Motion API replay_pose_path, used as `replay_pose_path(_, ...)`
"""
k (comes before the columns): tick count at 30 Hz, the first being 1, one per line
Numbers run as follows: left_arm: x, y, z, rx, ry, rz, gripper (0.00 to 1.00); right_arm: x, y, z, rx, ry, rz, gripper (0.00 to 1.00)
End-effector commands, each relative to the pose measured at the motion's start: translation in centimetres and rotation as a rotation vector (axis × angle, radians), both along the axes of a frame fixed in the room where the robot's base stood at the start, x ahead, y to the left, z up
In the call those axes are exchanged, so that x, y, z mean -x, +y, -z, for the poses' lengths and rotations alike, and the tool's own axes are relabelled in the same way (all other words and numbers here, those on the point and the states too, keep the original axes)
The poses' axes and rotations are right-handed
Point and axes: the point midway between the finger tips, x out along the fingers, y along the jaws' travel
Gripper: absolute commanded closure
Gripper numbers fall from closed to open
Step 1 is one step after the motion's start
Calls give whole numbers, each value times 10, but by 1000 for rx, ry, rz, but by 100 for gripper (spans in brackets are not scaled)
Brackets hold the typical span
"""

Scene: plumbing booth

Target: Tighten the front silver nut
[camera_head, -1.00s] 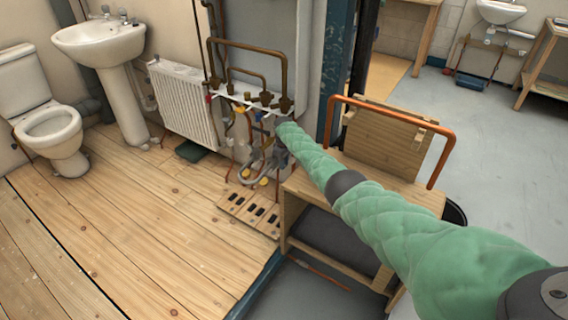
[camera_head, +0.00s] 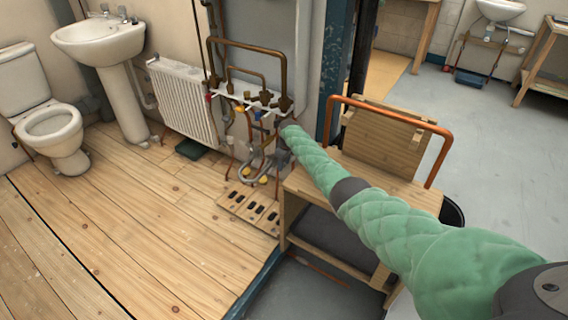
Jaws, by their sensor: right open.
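My right arm, in a green padded sleeve, reaches from the lower right to the pipework under the wall manifold (camera_head: 262,103). My right gripper (camera_head: 276,155) is at the arm's far end, small and dark among the pipes, and open. The front silver nut is too small to pick out among the fittings, and the sleeve hides part of that area. I cannot tell whether the gripper touches any fitting. My left gripper is not in view.
A wooden bench (camera_head: 300,188) with a bent copper pipe (camera_head: 440,160) stands right of the pipework, under my arm. A slotted wooden board (camera_head: 232,205) lies in front of the pipes. A white radiator (camera_head: 180,105) is at left. The plank floor (camera_head: 120,240) is clear.

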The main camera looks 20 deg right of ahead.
Motion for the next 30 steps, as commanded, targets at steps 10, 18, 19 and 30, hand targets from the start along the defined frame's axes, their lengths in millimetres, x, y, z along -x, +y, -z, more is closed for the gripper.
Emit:
replay_pose_path(10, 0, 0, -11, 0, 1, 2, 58, 2, -3, -32, 0, -3, 0, 58)
replay_pose_path(18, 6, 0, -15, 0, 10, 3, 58, 6, -5, -67, 0, 0, 0, 58)
replay_pose_path(19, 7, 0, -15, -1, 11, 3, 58, 7, -5, -70, -1, -1, 0, 58)
replay_pose_path(30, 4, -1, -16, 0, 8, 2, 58, 8, -6, -77, 0, 0, 0, 58)
